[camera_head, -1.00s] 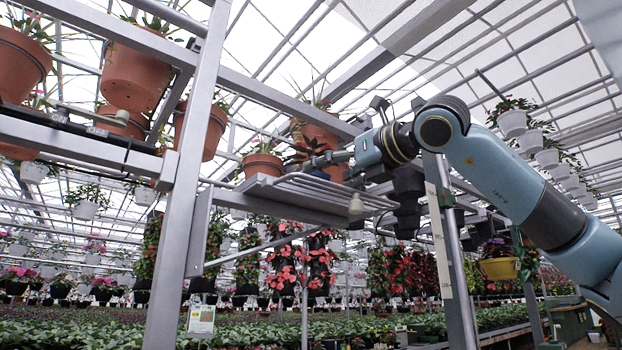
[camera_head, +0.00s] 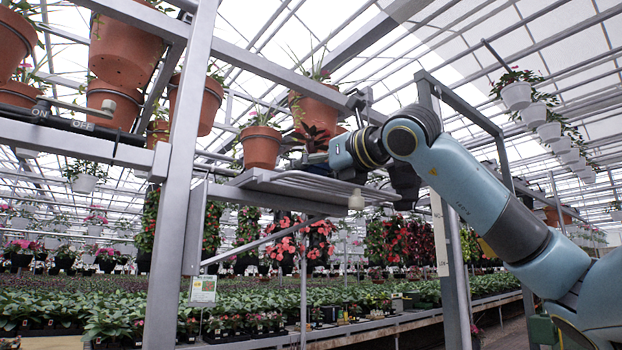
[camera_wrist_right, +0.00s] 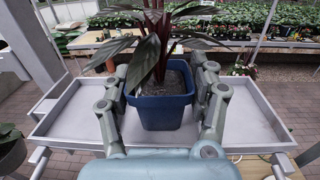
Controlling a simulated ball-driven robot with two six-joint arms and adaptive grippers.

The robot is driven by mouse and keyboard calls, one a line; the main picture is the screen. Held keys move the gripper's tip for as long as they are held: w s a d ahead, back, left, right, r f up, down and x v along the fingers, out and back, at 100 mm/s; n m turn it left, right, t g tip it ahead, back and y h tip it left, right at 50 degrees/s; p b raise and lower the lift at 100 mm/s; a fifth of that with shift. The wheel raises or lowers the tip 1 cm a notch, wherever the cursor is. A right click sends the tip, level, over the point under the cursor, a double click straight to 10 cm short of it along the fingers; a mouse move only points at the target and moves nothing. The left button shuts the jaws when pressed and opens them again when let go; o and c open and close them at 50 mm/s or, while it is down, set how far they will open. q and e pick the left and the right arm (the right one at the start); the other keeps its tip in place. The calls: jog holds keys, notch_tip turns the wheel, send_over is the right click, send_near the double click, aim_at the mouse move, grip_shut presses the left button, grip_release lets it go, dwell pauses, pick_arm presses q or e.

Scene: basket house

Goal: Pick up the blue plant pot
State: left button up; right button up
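The blue plant pot (camera_wrist_right: 162,108) stands upright on a grey tray shelf (camera_wrist_right: 250,125) in the right wrist view. It holds dark soil and a plant with long dark reddish-green leaves. My right gripper (camera_wrist_right: 163,82) has one finger on each side of the pot, very close to its walls; whether both fingers press on it I cannot tell. In the head view my right arm reaches in from the right to the raised shelf (camera_head: 285,182). The pot is mostly hidden there behind my wrist, with the dark leaves of its plant (camera_head: 312,135) showing. My left gripper is not in view.
A terracotta pot (camera_head: 261,148) stands left of the blue pot's plant in the head view. A metal post (camera_head: 180,200) rises at left, with more terracotta pots (camera_head: 126,55) overhead. Another post (camera_head: 455,270) stands near my arm.

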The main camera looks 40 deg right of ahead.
jog(key=c, duration=0.8)
jog(key=shift+o, duration=0.2)
jog(key=shift+r, duration=0.15)
